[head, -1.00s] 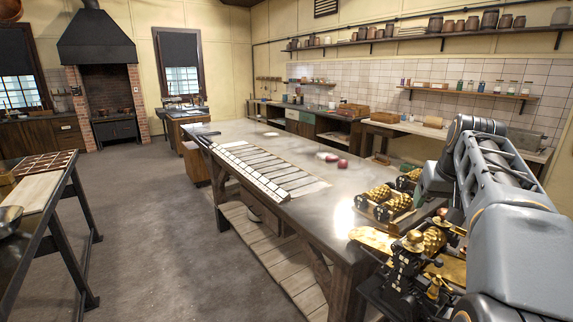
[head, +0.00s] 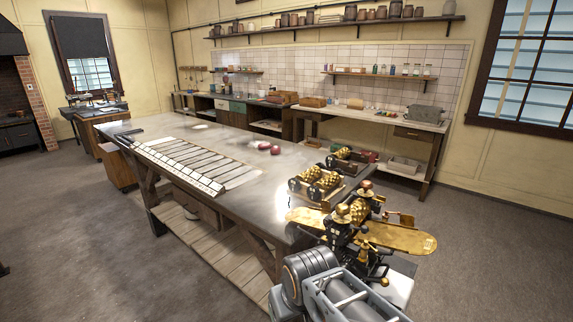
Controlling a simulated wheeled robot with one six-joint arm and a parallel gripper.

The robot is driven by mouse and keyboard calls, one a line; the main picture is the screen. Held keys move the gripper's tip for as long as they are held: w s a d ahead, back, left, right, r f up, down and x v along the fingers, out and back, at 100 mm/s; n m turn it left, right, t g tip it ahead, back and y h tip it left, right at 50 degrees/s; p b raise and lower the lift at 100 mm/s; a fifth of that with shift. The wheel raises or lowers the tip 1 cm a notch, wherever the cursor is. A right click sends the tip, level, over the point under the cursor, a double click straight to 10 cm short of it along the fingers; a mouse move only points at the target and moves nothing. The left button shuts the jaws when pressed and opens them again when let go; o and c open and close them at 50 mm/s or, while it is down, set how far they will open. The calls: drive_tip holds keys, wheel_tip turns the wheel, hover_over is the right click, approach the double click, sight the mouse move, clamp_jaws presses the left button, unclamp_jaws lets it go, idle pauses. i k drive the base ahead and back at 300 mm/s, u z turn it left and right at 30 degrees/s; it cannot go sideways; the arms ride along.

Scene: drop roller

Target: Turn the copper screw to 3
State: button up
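A black and brass roller machine (head: 345,235) stands at the near right end of the long metal-topped table. Brass plates (head: 405,236) stick out from both sides of it. Brass and coppery knobs show on its top, but they are too small to tell which is the copper screw, and no number or scale can be read. My grey arm fills the bottom of the picture just in front of the machine. My gripper cannot be made out.
Brass rollers in holders (head: 317,184) lie on the long table (head: 225,140) behind the machine. Red lumps (head: 268,149) and a slatted white frame (head: 185,165) lie farther along. Open floor (head: 90,235) is at left. A side counter (head: 370,119) runs along the wall.

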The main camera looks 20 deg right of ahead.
sight(366, 185)
drive_tip(key=u, duration=0.4)
drive_tip(key=k, duration=0.95)
drive_tip(key=u, duration=0.75)
drive_tip(key=i, duration=2.25)
drive_tip(key=z, duration=1.2)
drive_tip(key=i, duration=0.95)
drive_tip(key=z, duration=1.55)
drive_tip(key=i, duration=0.45)
drive_tip(key=z, duration=0.3)
